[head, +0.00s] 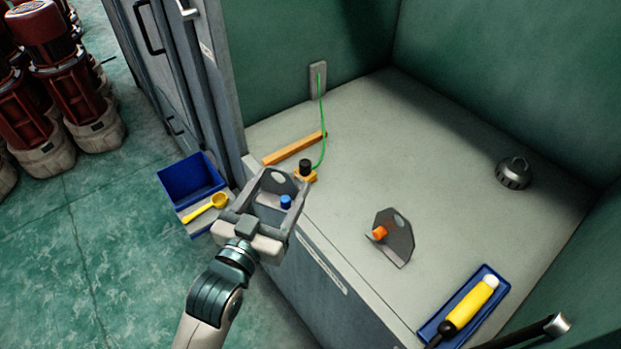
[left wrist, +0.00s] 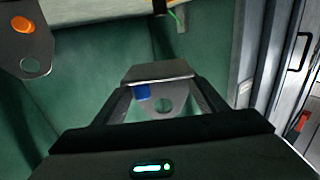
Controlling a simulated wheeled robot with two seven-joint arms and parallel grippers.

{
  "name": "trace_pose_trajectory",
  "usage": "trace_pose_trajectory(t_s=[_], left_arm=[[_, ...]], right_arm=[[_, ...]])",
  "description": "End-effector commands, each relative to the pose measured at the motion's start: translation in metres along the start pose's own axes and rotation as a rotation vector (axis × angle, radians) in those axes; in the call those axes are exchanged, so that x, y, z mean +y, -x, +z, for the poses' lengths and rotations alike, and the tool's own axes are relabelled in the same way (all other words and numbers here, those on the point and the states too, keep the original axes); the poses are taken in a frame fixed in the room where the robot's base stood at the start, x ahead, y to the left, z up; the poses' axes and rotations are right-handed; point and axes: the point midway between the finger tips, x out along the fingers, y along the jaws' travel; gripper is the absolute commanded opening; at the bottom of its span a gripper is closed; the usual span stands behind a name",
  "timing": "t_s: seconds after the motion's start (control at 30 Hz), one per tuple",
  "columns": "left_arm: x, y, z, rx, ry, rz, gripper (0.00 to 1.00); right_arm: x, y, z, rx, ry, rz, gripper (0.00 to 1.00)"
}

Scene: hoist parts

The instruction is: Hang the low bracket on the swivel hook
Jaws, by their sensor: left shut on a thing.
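My left gripper (head: 276,208) is shut on a grey bracket (head: 277,183) with a round hole and a blue peg (head: 286,201). It holds this bracket at the front left edge of the bench. In the left wrist view the held bracket (left wrist: 158,75) sits between the fingers, with its hole and the blue peg (left wrist: 142,92) showing. A second grey bracket (head: 400,240) with an orange peg (head: 379,233) stands on the bench, apart from the gripper; it also shows in the left wrist view (left wrist: 38,48). I cannot make out the swivel hook for certain.
A black-capped part on an orange block (head: 305,167) stands close behind the held bracket. A green cord (head: 324,120) runs from it to a wall plate (head: 318,80). A wooden bar (head: 293,149), a metal knob (head: 513,174) and a blue tray (head: 428,330) with a yellow-handled tool are on the bench.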

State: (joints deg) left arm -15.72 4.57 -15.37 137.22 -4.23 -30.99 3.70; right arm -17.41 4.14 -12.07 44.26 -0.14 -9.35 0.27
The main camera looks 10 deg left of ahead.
Motion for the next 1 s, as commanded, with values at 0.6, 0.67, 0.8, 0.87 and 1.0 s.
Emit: trace_pose_trajectory(t_s=[0.6, 0.67, 0.8, 0.87, 1.0], left_arm=[[-0.065, 0.068, 0.004, 0.004, 0.001, -0.242, 0.25], [-0.066, 0.068, 0.004, 0.004, 0.001, -0.243, 0.25], [-0.066, 0.068, 0.004, 0.005, 0.001, -0.242, 0.25], [-0.066, 0.068, 0.004, 0.005, 0.001, -0.242, 0.25], [-0.065, 0.068, 0.004, 0.005, 0.001, -0.242, 0.25]], right_arm=[[-0.004, 0.004, 0.018, -0.019, -0.001, -0.004, 0.31], [-0.004, 0.004, 0.018, -0.020, -0.001, -0.004, 0.31], [-0.004, 0.004, 0.017, -0.019, -0.001, -0.004, 0.31], [-0.004, 0.004, 0.016, -0.018, -0.001, -0.004, 0.31], [-0.002, 0.002, 0.010, -0.011, -0.001, -0.002, 0.31]])
